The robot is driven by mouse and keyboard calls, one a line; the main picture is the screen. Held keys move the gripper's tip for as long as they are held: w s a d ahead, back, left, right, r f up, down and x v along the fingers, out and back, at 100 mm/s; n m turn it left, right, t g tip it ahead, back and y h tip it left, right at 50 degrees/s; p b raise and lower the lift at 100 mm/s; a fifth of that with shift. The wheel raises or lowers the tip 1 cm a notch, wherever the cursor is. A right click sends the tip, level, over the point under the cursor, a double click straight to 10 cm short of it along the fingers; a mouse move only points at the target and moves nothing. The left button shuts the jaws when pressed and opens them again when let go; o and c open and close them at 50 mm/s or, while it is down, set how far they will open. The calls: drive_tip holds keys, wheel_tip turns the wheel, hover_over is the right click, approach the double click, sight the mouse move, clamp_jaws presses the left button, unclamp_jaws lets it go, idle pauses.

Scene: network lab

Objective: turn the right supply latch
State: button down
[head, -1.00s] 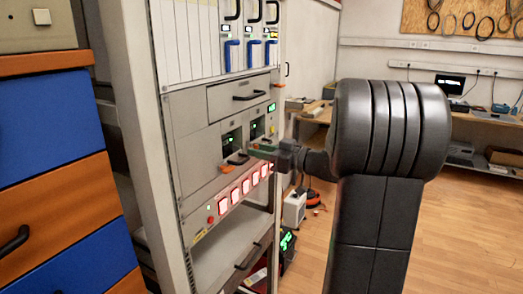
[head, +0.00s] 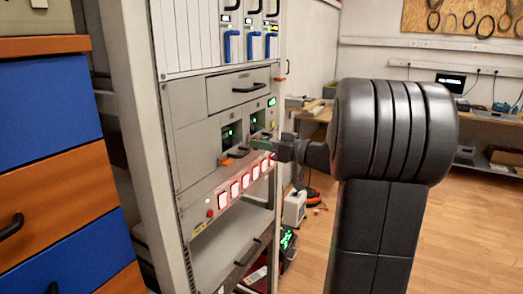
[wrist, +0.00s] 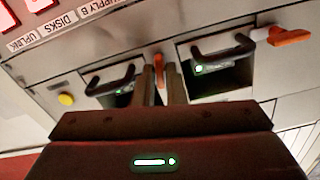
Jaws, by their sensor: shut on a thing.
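The right supply (head: 257,121) is a dark bay with a green light in the grey rack panel; it also shows in the wrist view (wrist: 117,93), which is turned about upside down, so it lies left there. Its orange latch (wrist: 159,68) stands upright in the wrist picture, between the two fingers of my gripper (wrist: 162,82). My gripper (head: 264,145) is shut on that latch, and hides most of it from the head view. The left supply's orange latch (wrist: 290,37) lies sideways beside its handle (wrist: 222,48); it is free.
A row of red-lit switches (head: 234,189) runs just below the supplies. A yellow button (wrist: 66,99) is near the right supply. A drawer with a black handle (head: 249,88) is above. Blue and orange drawers (head: 50,125) stand at left. Open floor (head: 450,235) lies right.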

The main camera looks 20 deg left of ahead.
drive_tip(key=shift+w+f+m, duration=0.1)
drive_tip(key=shift+m, duration=3.75)
drive_tip(key=shift+w+f+m, duration=0.1)
drive_tip(key=shift+m, duration=3.75)
drive_tip(key=c, duration=1.5)
unclamp_jaws()
drive_tip(key=shift+c, duration=0.2)
drive_tip(key=shift+d, duration=0.15)
drive_tip(key=s+d, duration=0.1)
drive_tip(key=d, duration=1.2)
drive_tip(key=shift+d+b, duration=0.25)
drive_tip(key=shift+b, duration=0.2)
